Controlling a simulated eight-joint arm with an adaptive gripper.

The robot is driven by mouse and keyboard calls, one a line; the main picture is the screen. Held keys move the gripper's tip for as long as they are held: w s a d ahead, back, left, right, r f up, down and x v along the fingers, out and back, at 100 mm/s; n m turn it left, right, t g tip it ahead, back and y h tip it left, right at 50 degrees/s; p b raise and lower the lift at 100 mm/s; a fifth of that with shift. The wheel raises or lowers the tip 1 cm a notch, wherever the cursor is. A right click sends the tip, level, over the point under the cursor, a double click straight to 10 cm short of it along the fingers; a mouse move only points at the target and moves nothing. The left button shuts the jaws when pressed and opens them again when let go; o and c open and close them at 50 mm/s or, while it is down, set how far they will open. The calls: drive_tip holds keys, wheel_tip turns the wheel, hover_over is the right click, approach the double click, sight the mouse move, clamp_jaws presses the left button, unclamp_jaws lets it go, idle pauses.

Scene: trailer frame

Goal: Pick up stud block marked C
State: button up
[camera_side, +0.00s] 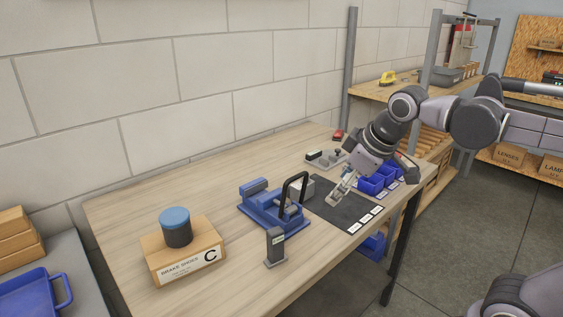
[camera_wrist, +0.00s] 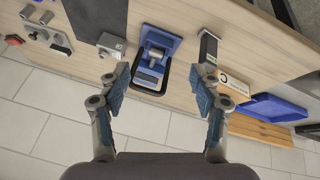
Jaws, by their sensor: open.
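The only letter C I can read is on the label of a cardboard box (camera_side: 185,262), which also reads "BRAKE SHOES", at the near left of the bench. A grey upright block (camera_side: 276,246) with a small pale label stands right of that box; its mark is too small to read. It also shows in the wrist view (camera_wrist: 208,48). Another grey block (camera_wrist: 111,46) stands beside the blue fixture (camera_side: 270,213), with no readable mark. My gripper (camera_side: 337,198) is open and empty above the dark mat (camera_side: 340,221), apart from these blocks.
The blue fixture has a raised black handle. A dark cylinder with a blue top (camera_side: 175,226) stands on the box. A grey plate with small parts (camera_side: 325,158) and a red item (camera_side: 339,135) lie at the back. Blue bins (camera_side: 372,184) sit at the right edge.

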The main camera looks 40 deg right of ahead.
drive_tip(key=w+d+r+n+g+h, duration=0.1)
drive_tip(key=w+d+r+n+g, duration=0.15)
drive_tip(key=w+n, duration=0.4)
drive_tip(key=n+g+h, duration=0.3)
drive_tip(key=n, duration=0.5)
hover_over(301, 184)
drive_tip(key=a, duration=0.4)
wheel_tip(301, 184, down, 11)
drive_tip(key=x, duration=0.5)
drive_tip(key=shift+s+d+f, duration=0.15)
drive_tip(key=shift+d+f, duration=0.05)
drive_tip(key=shift+f, duration=0.1)
drive_tip(key=shift+x, duration=2.6)
drive_tip(key=shift+d, duration=0.2)
drive_tip(key=shift+c, duration=0.3)
drive_tip(key=shift+r, duration=0.1)
clamp_jaws()
